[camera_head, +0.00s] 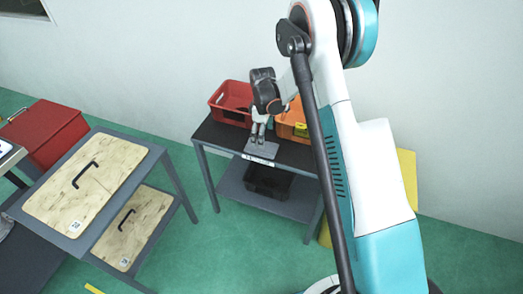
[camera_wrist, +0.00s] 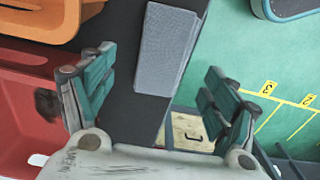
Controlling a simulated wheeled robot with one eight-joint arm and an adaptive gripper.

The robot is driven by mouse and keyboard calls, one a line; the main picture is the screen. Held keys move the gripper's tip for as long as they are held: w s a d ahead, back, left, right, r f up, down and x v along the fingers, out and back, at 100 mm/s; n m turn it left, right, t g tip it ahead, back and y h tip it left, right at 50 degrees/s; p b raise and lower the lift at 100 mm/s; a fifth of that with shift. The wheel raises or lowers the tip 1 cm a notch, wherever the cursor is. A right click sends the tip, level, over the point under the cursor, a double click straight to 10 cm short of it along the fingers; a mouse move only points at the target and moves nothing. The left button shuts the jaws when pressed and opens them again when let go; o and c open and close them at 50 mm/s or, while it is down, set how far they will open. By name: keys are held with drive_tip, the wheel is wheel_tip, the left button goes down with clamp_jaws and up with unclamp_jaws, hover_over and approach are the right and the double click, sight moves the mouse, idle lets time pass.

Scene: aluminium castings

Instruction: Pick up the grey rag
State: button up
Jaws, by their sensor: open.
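The grey rag (camera_head: 261,149) lies flat near the front edge of the dark-topped table (camera_head: 215,136). In the wrist view the rag (camera_wrist: 166,48) is a grey, finely textured rectangle, slightly tilted, beside the table's edge. My gripper (camera_head: 258,138) points down over the table, just above or behind the rag; the exact height is hard to tell. In the wrist view my gripper (camera_wrist: 160,78) has its two teal fingers wide apart, with nothing between them. The rag shows ahead of the gap between the fingers.
A red bin (camera_head: 231,98) and an orange bin (camera_head: 286,129) stand at the back of the table; a yellow object (camera_head: 301,129) is at the orange bin. A black bin (camera_head: 268,182) sits on the lower shelf. A stand with wooden panels (camera_head: 86,184) is at left, with green floor between.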

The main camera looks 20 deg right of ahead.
drive_tip(key=shift+a+f+b, duration=0.2)
drive_tip(key=shift+f+b, duration=1.05)
drive_tip(key=shift+f, duration=1.9)
drive_tip(key=shift+s+r, duration=0.1)
drive_tip(key=c, duration=1.1)
